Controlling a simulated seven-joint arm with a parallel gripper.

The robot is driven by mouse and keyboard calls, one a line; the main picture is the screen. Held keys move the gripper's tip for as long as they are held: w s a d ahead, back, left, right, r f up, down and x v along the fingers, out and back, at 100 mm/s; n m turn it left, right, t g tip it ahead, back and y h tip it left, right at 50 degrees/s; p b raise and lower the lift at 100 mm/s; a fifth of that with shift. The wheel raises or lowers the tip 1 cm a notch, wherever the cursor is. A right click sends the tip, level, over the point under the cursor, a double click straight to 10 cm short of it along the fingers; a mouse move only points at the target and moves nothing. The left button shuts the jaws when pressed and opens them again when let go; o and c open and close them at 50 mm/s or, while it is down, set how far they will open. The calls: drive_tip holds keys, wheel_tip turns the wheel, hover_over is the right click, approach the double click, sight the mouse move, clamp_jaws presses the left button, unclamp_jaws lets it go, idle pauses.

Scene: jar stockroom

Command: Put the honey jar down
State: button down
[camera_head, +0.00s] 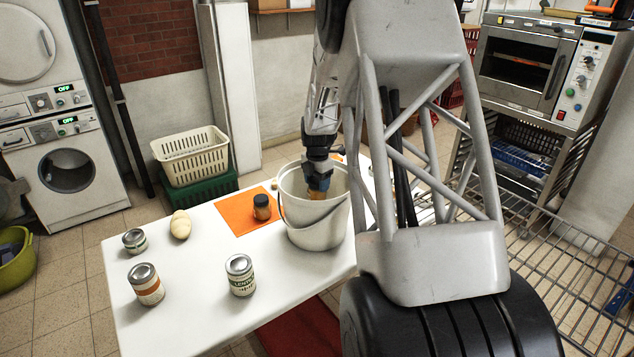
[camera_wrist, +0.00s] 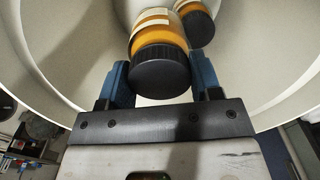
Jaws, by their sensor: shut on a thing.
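My gripper (camera_head: 318,182) points down inside the mouth of a white bucket (camera_head: 318,237) on the white table. It is shut on the honey jar (camera_wrist: 160,52), an amber jar with a dark lid and a pale label. In the wrist view the jar sits between the blue fingers of my gripper (camera_wrist: 160,85), lid toward the camera. The bucket's pale inner wall (camera_wrist: 75,50) surrounds it. A second amber jar with a dark lid (camera_wrist: 197,27) shows just beyond it inside the bucket. I cannot tell whether the held jar touches the bottom.
A dark-lidded jar (camera_head: 262,207) stands on an orange mat (camera_head: 232,211) left of the bucket.

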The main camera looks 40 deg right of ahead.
drive_tip(key=shift+f, duration=0.55)
drive_tip(key=shift+c, duration=1.5)
unclamp_jaws()
wheel_tip(320, 180, up, 13)
